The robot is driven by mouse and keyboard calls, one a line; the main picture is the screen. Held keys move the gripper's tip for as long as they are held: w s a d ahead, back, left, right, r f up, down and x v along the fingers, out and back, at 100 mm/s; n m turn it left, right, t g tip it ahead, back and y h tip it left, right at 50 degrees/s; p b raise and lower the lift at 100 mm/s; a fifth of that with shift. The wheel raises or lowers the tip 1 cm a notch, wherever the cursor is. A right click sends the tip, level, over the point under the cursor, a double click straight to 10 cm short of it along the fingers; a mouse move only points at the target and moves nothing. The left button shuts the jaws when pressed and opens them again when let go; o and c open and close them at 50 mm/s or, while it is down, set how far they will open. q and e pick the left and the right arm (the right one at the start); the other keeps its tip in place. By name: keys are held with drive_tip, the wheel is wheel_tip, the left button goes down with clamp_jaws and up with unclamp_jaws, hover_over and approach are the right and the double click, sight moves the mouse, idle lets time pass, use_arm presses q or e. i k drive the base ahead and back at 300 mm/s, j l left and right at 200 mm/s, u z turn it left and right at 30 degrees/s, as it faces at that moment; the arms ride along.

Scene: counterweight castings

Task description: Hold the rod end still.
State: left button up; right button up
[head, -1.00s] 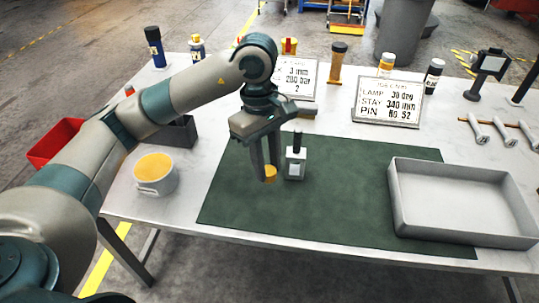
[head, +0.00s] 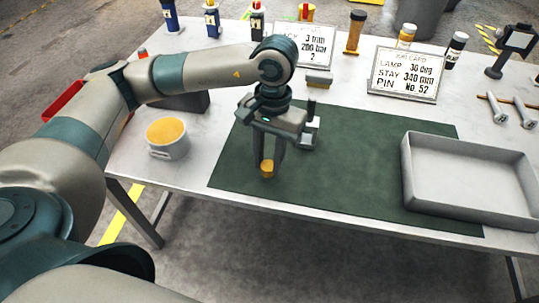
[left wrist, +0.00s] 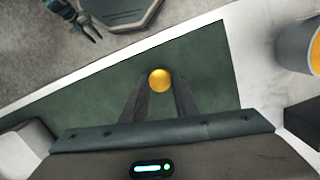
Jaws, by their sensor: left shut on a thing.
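My left gripper (head: 266,168) points down over the green mat (head: 350,170), near its front left part. It is shut on a small brass-coloured rod end (head: 267,169) at its fingertips. In the left wrist view the rod end (left wrist: 160,80) shows as a round, shiny gold top between the two dark fingers. Whether it touches the mat, and what is under it, I cannot tell. My right gripper (left wrist: 86,29) shows small at the top left of the left wrist view, away from the table, its fingers apart and empty.
A pale metal block (head: 309,136) stands just behind my left gripper, partly hidden. A grey tray (head: 470,208) is at the right, a cup with a yellow top (head: 167,148) at the left. Two cards (head: 405,78) and several bottles line the back. The mat's middle is clear.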

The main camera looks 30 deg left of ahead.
sight(307, 140)
drive_tip(key=k+j, duration=0.45)
drive_tip(key=k, duration=0.15)
drive_tip(key=k+j+z, duration=0.15)
drive_tip(key=k+j, duration=0.25)
drive_tip(key=k, duration=0.15)
